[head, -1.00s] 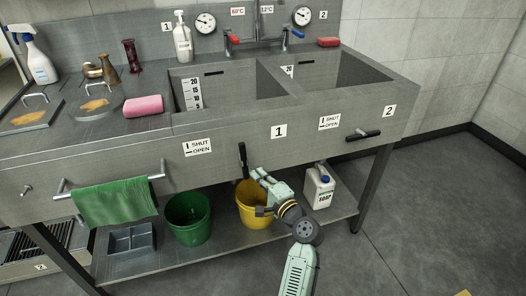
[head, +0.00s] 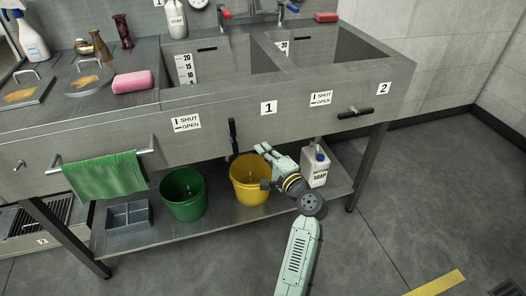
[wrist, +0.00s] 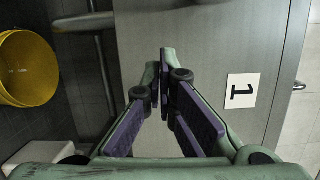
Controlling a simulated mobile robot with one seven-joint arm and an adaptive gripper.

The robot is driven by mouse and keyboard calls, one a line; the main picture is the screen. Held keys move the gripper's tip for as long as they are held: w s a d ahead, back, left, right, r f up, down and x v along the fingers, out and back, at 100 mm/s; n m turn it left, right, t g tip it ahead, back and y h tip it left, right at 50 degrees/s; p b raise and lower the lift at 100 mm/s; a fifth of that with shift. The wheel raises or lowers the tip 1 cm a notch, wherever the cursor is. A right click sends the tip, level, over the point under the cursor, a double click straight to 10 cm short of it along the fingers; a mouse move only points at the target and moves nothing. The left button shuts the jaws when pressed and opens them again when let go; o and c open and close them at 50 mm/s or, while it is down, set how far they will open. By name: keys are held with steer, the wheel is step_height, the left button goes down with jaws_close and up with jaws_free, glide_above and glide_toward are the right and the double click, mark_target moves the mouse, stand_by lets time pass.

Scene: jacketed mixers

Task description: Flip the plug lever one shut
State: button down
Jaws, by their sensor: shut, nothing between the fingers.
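Plug lever one (head: 232,136) is a black handle on the front of the sink, below and left of the "1" label (head: 268,108). It hangs upright, the position that the shut/open sign (head: 186,122) marks as shut. My gripper (head: 260,148) is just right of the lever and a little lower, apart from it in the head view. Its fingers are shut and empty. In the wrist view the closed fingertips (wrist: 164,60) point along the metal front, left of the "1" label (wrist: 242,91). A grey bar (wrist: 85,22) shows at upper left; I cannot tell if it is the lever.
A yellow bucket (head: 250,180), green bucket (head: 183,195) and soap jug (head: 315,168) stand on the shelf under the sink. Lever two (head: 355,113) lies level at right. A green towel (head: 105,177) hangs on a rail at left. Floor at right is mostly clear.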

steer(key=b+v, duration=0.1)
steer(key=v, duration=0.8)
steer(key=shift+a+b, duration=0.15)
steer(key=shift+b, duration=0.15)
